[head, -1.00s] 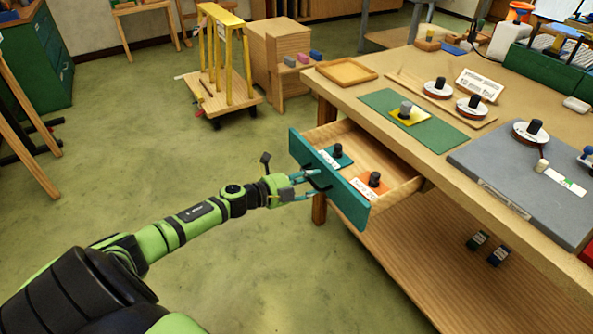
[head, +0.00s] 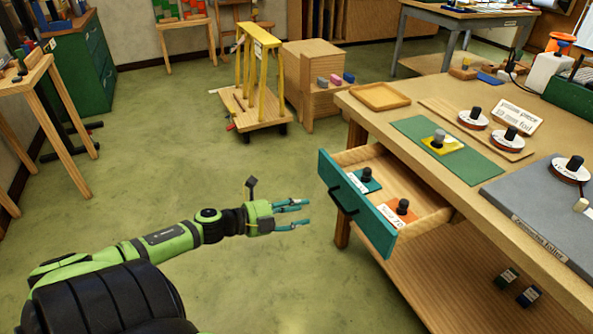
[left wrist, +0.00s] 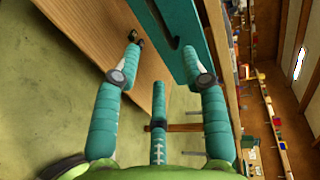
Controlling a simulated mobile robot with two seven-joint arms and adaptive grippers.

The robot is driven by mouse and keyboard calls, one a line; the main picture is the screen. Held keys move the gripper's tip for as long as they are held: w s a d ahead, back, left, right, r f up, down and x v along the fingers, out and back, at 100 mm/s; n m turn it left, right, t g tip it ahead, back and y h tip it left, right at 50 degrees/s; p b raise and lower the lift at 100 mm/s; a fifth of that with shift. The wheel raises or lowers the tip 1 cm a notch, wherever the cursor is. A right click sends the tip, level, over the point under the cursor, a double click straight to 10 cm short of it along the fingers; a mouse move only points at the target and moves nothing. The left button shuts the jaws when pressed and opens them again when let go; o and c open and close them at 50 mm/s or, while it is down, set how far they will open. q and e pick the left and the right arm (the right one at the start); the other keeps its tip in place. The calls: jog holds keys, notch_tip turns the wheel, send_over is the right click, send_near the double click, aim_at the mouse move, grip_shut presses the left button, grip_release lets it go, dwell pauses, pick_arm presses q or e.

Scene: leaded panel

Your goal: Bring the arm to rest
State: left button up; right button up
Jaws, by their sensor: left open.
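My left gripper (head: 303,214) is open and empty in the head view, a short way left of the open drawer. The drawer's teal front (head: 358,208) has a dark handle (head: 342,199) that faces the gripper without touching it. In the left wrist view the spread teal fingers (left wrist: 162,75) show with the teal drawer front (left wrist: 183,45) beyond them. The drawer is pulled out of the bench and holds a teal piece (head: 360,186) and an orange piece (head: 391,217), each with a black knob. My right gripper is not in view.
The wooden workbench (head: 375,122) fills the right side, with a green mat, spools and a grey board (head: 545,212) on top. A yellow-posted cart (head: 262,118) and a wooden stepped block (head: 313,75) stand behind. The green floor around my left arm is clear.

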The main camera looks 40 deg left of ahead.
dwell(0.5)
pick_arm(q)
jog(key=s+a+f+n+y, duration=0.2)
jog(key=a+f+n, duration=0.1)
jog(key=f, duration=0.3)
jog(key=s+a+f+n+y, duration=0.2)
jog(key=f+n+y, duration=0.15)
jog(key=f, duration=0.25)
jog(key=s+d+f+n+g+y, duration=0.1)
jog(key=s+f+n+g, duration=0.15)
jog(key=s+f, duration=0.4)
jog(key=s+d+f+n+g+y, duration=0.1)
jog(key=s+f+n+g, duration=0.2)
jog(key=f, duration=0.7)
jog(key=s+d+f+n+g, duration=0.2)
jog(key=s+d+f, duration=0.3)
jog(key=s, duration=0.3)
jog(key=s+d+f+n+g+h, duration=0.1)
jog(key=s+d+f+n+g, duration=0.2)
jog(key=s+d+f, duration=0.3)
jog(key=s+d+f+n+g+p, duration=0.1)
jog(key=s+d+f+n+g, duration=0.2)
jog(key=s+d, duration=0.6)
notch_tip(320, 180, down, 2)
jog(key=shift+s+d+f, duration=0.2)
jog(key=shift+s+f, duration=0.05)
jog(key=shift+s, duration=0.8)
jog(key=shift+w+h, duration=0.1)
jog(key=shift+h, duration=0.15)
